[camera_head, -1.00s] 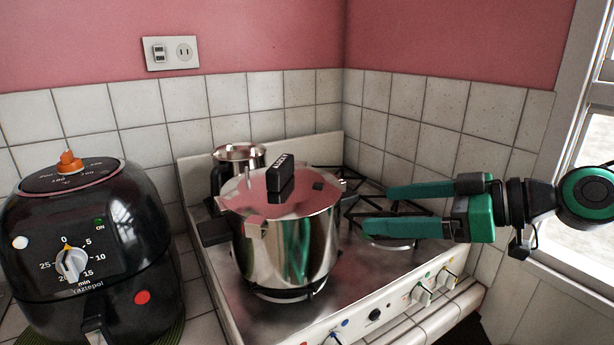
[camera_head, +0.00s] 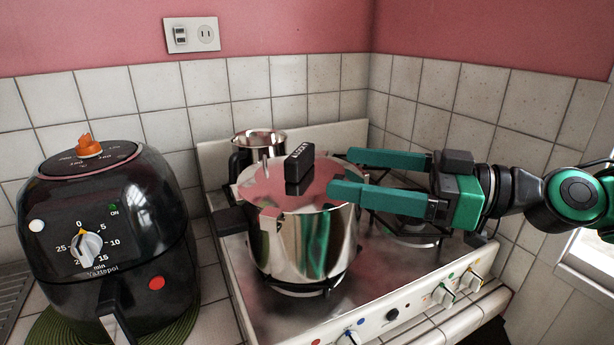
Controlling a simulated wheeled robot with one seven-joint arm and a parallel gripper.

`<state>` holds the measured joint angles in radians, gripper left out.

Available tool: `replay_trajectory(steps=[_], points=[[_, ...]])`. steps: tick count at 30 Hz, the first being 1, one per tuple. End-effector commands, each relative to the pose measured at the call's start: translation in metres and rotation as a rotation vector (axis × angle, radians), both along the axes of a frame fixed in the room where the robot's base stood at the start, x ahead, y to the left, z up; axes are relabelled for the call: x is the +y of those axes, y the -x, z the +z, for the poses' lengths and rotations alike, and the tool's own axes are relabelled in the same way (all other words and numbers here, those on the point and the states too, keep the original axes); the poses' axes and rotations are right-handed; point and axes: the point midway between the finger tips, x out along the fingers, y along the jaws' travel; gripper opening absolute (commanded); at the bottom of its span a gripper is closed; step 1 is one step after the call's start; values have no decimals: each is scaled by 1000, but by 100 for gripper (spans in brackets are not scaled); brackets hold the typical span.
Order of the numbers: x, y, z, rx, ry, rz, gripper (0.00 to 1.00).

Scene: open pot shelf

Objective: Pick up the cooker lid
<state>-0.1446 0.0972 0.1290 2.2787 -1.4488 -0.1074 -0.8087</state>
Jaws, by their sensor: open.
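The cooker lid (camera_head: 266,187) is shiny metal, reflecting pink, with an upright black block handle (camera_head: 299,168) on top. It sits on a shiny steel pot (camera_head: 308,245) on the stove. My gripper (camera_head: 338,172) is open and comes in from the right, its two green fingers pointing left. The fingertips are at the right side of the lid, a little right of the handle. The nearer finger overlaps the lid's right edge in the picture. The handle is not between the fingers. I cannot tell whether a finger touches the lid.
A smaller metal pot (camera_head: 259,142) with a dark handle stands behind the cooker. A black air fryer (camera_head: 112,225) stands on the left. The stove (camera_head: 385,285) has black burner grates at the right. Tiled walls close off the back and right.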

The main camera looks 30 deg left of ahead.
Motion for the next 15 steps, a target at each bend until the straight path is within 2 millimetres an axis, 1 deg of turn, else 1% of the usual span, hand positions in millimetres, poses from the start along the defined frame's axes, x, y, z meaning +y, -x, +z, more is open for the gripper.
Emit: replay_trajectory(steps=[12, 15], points=[[12, 2, 1, -4, 1, -2, 84], [27, 3, 1, -3, 1, 0, 84]])
